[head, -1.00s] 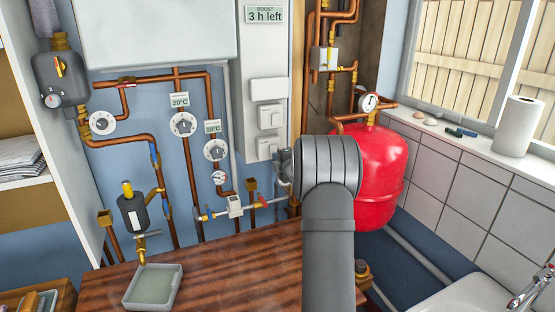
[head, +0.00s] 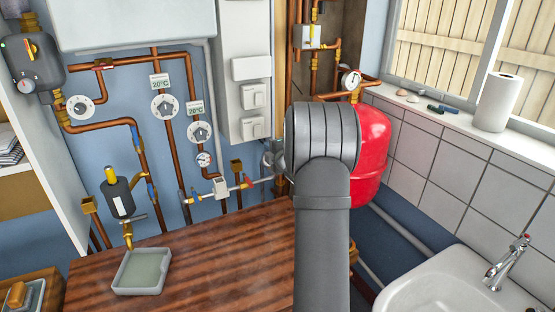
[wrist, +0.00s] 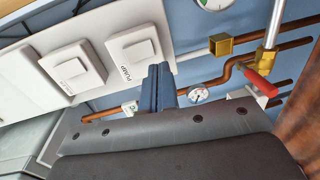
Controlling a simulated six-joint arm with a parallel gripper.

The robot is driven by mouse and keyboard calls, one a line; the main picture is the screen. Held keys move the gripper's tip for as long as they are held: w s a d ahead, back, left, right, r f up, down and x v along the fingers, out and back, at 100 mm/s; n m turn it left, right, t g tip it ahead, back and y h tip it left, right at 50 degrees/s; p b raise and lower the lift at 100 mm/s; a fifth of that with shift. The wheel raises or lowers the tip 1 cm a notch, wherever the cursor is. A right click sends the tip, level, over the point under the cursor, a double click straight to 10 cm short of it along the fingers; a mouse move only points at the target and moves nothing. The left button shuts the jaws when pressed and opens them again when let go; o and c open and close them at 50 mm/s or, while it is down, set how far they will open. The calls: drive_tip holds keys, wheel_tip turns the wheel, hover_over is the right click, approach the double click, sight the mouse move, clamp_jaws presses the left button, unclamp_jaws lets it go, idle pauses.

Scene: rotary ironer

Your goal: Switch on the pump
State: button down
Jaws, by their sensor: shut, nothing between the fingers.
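The pump switch (wrist: 130,48) is a white square switch with a raised rocker, labelled PUMP in the wrist view. It appears to be the lower switch (head: 252,127) on the white panel in the head view. I cannot tell which way its rocker is set. A second white switch (wrist: 75,74) sits beside it, its label too small to read. Contact cannot be judged. In the head view my arm mostly hides the gripper.
Copper pipes with dials (head: 165,106) and a small gauge (wrist: 198,95) run left of the panel. A red-handled valve (wrist: 260,84) is nearby. A red tank (head: 371,150) stands behind my arm. A wooden worktop (head: 210,255) holds a shallow tray (head: 141,272). A sink (head: 430,285) is at right.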

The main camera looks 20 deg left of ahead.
drive_tip(key=v, duration=0.7)
drive_tip(key=shift+d+f, duration=0.2)
drive_tip(key=shift+f, duration=0.6)
drive_tip(key=shift+s+a, duration=0.1)
drive_tip(key=r+x, duration=0.2)
drive_tip(key=x, duration=0.7)
drive_tip(key=shift+s+d+r, duration=0.5)
drive_tip(key=shift+s+d, duration=0.4)
drive_tip(key=shift+s+d+r, duration=0.5)
drive_tip(key=shift+s+d, duration=0.35)
drive_tip(key=shift+d, duration=0.05)
